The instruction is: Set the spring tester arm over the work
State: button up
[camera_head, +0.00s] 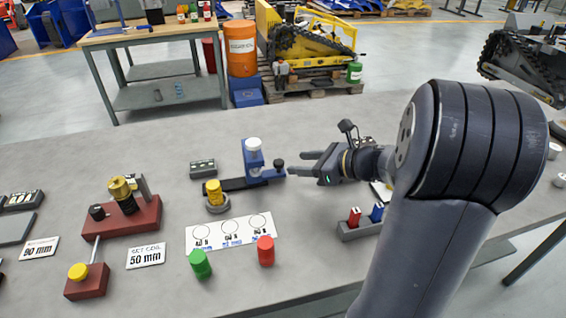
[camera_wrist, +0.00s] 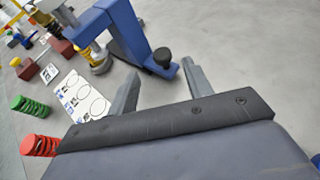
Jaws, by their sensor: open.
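The spring tester is a blue post (camera_head: 254,160) with a white knob on top, standing on a dark base on the bench. A blue arm reaches low from it to the right and carries a black knob (camera_head: 278,164); this knob also shows in the wrist view (camera_wrist: 162,57). A yellow piece (camera_head: 213,187), likely the work, stands upright on a grey ring left of the post. My gripper (camera_head: 296,162) is open and empty just right of the black knob. In the wrist view the knob lies just beyond my open fingertips (camera_wrist: 160,72), apart from them.
A white card with circles (camera_head: 229,232) lies in front, with a green spring (camera_head: 200,263) and a red spring (camera_head: 266,250) near it. A red fixture (camera_head: 122,216) stands left. A grey holder (camera_head: 360,230) with red and blue pieces is right. Bench behind the tester is clear.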

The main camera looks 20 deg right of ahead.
aim_at(279, 162)
jog(key=x, duration=0.6)
jog(key=shift+w+a, duration=0.1)
jog(key=shift+w, duration=0.1)
grip_shut()
dwell(0.3)
